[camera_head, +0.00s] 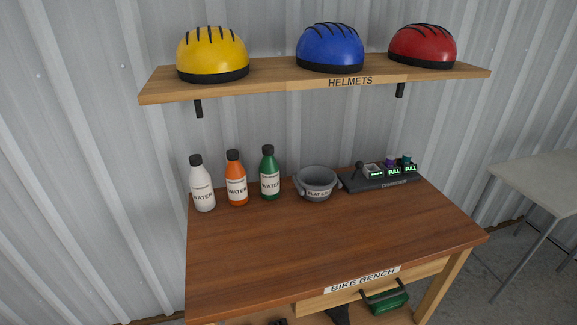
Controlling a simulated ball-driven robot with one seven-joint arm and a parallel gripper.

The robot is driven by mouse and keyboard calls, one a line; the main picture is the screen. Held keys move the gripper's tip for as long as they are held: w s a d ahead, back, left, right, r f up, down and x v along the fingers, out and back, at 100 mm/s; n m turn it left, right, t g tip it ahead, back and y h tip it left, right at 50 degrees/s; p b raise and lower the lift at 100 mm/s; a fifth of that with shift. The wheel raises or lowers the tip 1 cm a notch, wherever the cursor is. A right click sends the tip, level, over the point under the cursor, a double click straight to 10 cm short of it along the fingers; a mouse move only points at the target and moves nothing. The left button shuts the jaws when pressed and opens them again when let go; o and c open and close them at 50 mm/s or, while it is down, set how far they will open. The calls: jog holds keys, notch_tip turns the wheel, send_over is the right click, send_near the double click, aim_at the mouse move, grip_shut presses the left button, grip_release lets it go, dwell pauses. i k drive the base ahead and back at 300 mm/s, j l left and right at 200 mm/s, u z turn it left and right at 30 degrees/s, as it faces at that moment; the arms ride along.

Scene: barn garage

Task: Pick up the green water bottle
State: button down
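The green water bottle (269,173) stands upright at the back of the wooden bench, with a black cap and a white label reading WATER. An orange bottle (236,178) stands just to its left, and a white bottle (202,184) is further left. A grey bowl (316,183) sits just to the right of the green bottle. My gripper does not show in this view.
The front of the bike bench (310,245) top is clear. A black charger tray (380,181) is at the back right. A shelf (285,86) with yellow, blue and red helmets hangs above the bottles. A grey table (540,180) stands at right.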

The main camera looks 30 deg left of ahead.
aim_at(269, 168)
jog(key=i+l, duration=0.4)
jog(key=i+l+u, duration=0.9)
jog(key=k+j, duration=0.05)
jog(key=k, duration=0.05)
